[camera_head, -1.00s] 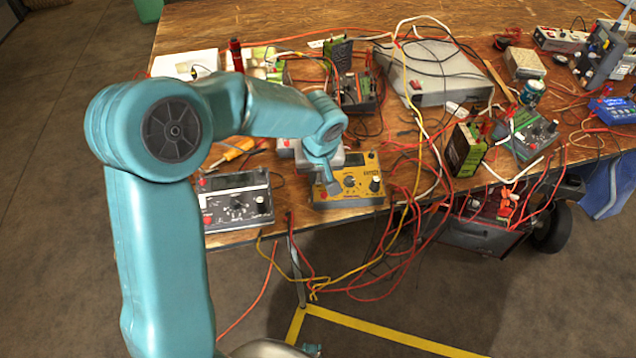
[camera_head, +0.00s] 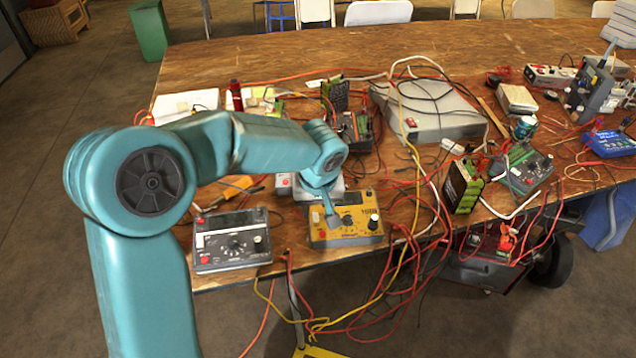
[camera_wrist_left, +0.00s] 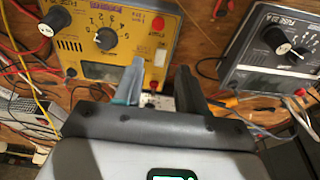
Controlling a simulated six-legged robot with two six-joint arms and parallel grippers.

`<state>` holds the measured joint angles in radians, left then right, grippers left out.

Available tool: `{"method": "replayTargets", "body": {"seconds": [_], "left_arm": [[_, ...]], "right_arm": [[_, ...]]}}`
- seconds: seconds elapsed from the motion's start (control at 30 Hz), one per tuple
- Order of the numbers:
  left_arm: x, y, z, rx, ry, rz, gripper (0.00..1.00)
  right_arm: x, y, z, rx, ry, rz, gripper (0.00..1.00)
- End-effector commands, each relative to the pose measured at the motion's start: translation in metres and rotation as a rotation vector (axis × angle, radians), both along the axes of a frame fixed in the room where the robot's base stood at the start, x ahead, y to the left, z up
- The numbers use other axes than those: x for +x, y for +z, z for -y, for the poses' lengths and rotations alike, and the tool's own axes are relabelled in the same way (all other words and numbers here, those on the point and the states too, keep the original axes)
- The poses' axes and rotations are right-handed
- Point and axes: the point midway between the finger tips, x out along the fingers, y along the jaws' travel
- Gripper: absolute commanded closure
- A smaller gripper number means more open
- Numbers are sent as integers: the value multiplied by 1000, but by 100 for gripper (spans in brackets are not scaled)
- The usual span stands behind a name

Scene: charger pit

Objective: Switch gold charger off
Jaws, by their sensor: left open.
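The gold charger (camera_head: 362,231) sits at the table's front edge in the head view, with a central dial, a black knob on its right and a red button at its left. My left gripper (camera_head: 332,213) is above its left part. My left gripper (camera_wrist_left: 160,80) is open and empty there. One finger overlaps the charger's face near a red button and the other is beside the charger. Contact cannot be told. My right gripper is not in view.
A grey charger (camera_head: 231,256) stands left of the gold one. Red and yellow cables (camera_head: 405,262) hang over the table edge to the right. A green device (camera_head: 461,187) and a large grey box (camera_head: 432,108) stand farther right and back.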

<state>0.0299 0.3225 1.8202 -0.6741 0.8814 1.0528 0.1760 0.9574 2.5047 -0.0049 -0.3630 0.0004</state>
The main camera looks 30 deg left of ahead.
Motion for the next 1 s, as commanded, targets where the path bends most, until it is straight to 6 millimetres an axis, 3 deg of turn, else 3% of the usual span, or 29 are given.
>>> {"method": "replayTargets", "body": {"seconds": [0.1, 0.3, 0.5, 1.0], "left_arm": [[-5, 35, 6, 0, -2, 8, 60], [-15, 85, 15, -1, -1, 6, 60], [-22, 116, 20, -1, -1, 5, 60], [-25, 125, 22, 0, 0, 1, 60]], "right_arm": [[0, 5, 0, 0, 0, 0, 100], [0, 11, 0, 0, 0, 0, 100], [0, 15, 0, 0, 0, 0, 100], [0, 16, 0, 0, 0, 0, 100]]}}
